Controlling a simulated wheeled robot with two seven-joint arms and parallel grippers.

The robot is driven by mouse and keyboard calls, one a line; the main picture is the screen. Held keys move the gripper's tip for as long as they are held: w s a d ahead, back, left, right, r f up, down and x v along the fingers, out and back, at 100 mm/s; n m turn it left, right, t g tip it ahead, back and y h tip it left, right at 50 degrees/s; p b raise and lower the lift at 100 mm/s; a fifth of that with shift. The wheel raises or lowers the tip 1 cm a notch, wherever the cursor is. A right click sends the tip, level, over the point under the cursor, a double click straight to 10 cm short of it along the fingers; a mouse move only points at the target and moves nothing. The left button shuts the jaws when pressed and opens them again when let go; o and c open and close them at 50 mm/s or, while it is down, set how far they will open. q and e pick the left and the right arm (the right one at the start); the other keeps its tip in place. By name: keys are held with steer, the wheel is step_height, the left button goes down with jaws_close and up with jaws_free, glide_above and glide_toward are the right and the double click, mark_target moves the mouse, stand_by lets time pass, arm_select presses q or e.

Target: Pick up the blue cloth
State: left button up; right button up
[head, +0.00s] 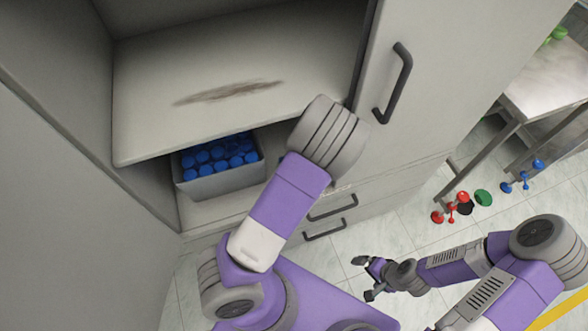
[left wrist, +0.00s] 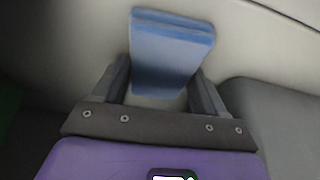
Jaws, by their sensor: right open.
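The blue cloth (left wrist: 172,52) shows in the left wrist view as a folded block. It lies between the two fingers of my left gripper (left wrist: 165,82), which stand wide apart, one on each side of it. I cannot tell whether the fingers press on the cloth or only flank it. In the head view my left arm reaches up toward the cabinet; its gripper and the cloth are hidden there. My right gripper (head: 364,278) is open and empty, low over the floor in front of the drawers.
The open cabinet shelf (head: 150,125) has a dark smear (head: 230,92). Below it stands a grey bin (head: 222,184) of blue caps. A cabinet door with a black handle (head: 393,84) is on the right. Several red, blue and green pieces lie on the floor near a metal table (head: 540,88).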

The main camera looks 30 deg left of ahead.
arm_select(q)
steer(key=c, duration=0.3)
steer(key=shift+c, duration=0.2)
steer(key=shift+r, duration=0.1)
steer(key=shift+s+d+r+p, duration=0.1)
steer(key=shift+d+r+p, duration=0.05)
steer(key=shift+r+p, duration=0.3)
steer(key=r+p, duration=0.1)
steer(key=r, duration=0.1)
steer(key=r+p, duration=0.1)
steer(key=r, duration=0.1)
steer(key=r+p, duration=0.1)
steer(key=r, duration=0.1)
steer(key=shift+s+d+r, duration=0.2)
steer(key=shift+s+d, duration=0.05)
steer(key=shift+d, duration=0.1)
steer(key=s+d+p, duration=0.3)
steer(key=s+d, duration=0.9)
steer(key=d, duration=0.2)
steer(key=shift+s+f+p, duration=0.2)
steer(key=shift+f+p, duration=0.05)
steer(key=shift+p, duration=0.1)
steer(key=shift+d, duration=0.1)
